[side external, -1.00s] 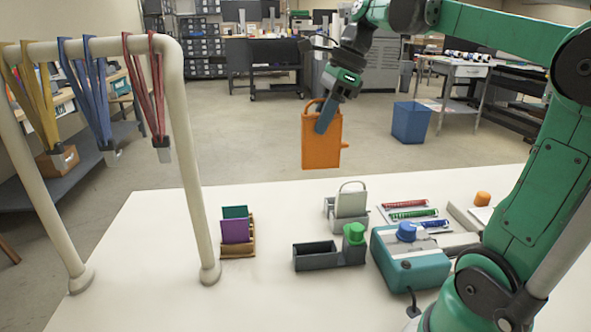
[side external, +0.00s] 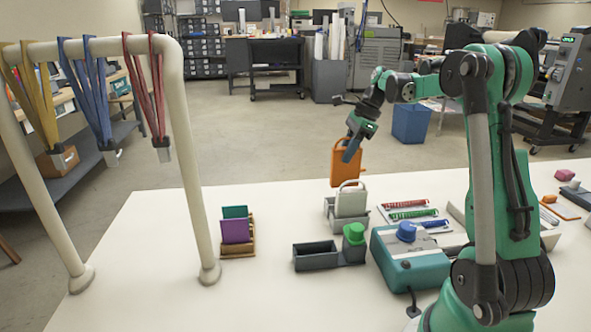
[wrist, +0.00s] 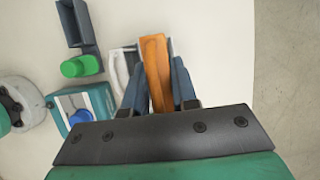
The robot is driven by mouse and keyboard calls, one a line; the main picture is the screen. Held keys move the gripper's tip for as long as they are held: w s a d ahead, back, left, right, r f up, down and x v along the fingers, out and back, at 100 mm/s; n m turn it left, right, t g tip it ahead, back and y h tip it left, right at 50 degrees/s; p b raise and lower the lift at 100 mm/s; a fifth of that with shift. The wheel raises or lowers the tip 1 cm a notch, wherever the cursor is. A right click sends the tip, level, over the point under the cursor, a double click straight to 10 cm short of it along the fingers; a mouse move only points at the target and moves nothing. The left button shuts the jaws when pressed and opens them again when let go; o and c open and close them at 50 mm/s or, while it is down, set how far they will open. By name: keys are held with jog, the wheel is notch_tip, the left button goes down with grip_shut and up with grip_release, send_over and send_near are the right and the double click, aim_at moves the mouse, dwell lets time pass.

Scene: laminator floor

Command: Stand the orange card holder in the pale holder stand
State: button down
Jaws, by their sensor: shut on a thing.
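The orange card holder (side external: 348,168) has a loop handle on top and hangs upright in my gripper (side external: 351,153). My gripper is shut on its upper part. In the side view the holder shows above and behind the pale holder stand (side external: 333,219) on the table. A pale card holder (side external: 350,204) with a loop handle stands in that stand. In the wrist view the orange holder (wrist: 156,70) lies between my two blue-grey fingers (wrist: 158,85). The pale holder (wrist: 120,68) shows to its left. The orange holder covers part of the stand there.
A dark grey tray (side external: 314,256) with a green knob (side external: 354,234) and a teal machine (side external: 412,270) stand in front of the stand. Coloured coils (side external: 412,215) lie to its right. A wooden rack (side external: 251,240) and a lanyard rail (side external: 191,160) are left.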

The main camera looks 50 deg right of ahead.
aim_at(341, 184)
jog(key=shift+f, duration=3.25)
jog(key=c, duration=0.6)
grip_release()
jog(key=shift+r, duration=4)
